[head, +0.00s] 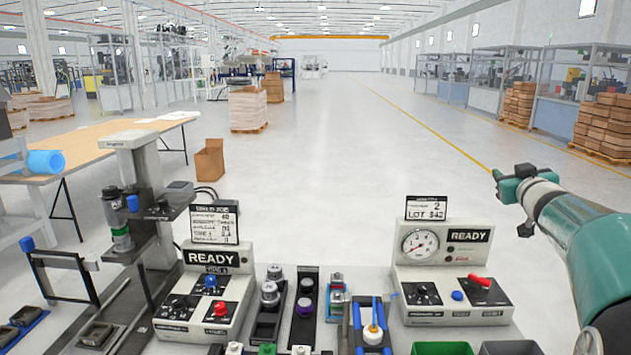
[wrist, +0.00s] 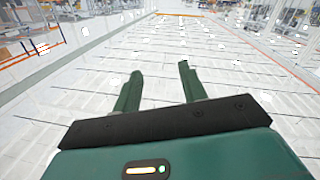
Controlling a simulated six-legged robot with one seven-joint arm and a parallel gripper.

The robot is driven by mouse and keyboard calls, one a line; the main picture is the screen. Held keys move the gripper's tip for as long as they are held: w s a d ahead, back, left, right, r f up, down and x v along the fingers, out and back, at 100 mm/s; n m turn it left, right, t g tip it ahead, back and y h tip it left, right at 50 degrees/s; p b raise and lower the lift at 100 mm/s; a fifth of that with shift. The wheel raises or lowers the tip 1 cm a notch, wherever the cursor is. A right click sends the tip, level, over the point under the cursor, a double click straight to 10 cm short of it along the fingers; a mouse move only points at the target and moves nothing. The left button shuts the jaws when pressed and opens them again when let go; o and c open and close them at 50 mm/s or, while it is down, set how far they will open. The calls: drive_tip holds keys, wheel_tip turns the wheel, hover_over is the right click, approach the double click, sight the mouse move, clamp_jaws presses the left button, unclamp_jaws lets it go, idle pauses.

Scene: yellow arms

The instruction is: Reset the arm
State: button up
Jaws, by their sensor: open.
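My gripper (head: 507,200) is at the right in the head view, at the end of my teal arm, which reaches in from the right edge. It is raised beyond the right side of the workbench and touches nothing. In the wrist view my gripper (wrist: 157,86) shows two green fingers spread apart with nothing between them.
A gauge station (head: 449,250) marked READY stands left of my arm. Another READY station (head: 208,290), a press (head: 140,195) and several small parts in racks fill the bench front. A green bin (head: 441,348) is at the bottom edge.

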drive_tip(key=s+a+f+g+y, duration=0.1)
drive_tip(key=s+a+f+g, duration=0.3)
drive_tip(key=s+a+f, duration=0.3)
drive_tip(key=s+a+f+g+y, duration=0.1)
drive_tip(key=s+a+f+g, duration=0.3)
drive_tip(key=s+a+f, duration=0.3)
drive_tip(key=s+a+f+g+y, duration=0.1)
drive_tip(key=s+a+f+g, duration=0.3)
drive_tip(key=s+a, duration=1.1)
drive_tip(key=s+f, duration=0.3)
drive_tip(key=s, duration=0.6)
drive_tip(key=shift+m, duration=0.4)
drive_tip(key=shift+w, duration=0.1)
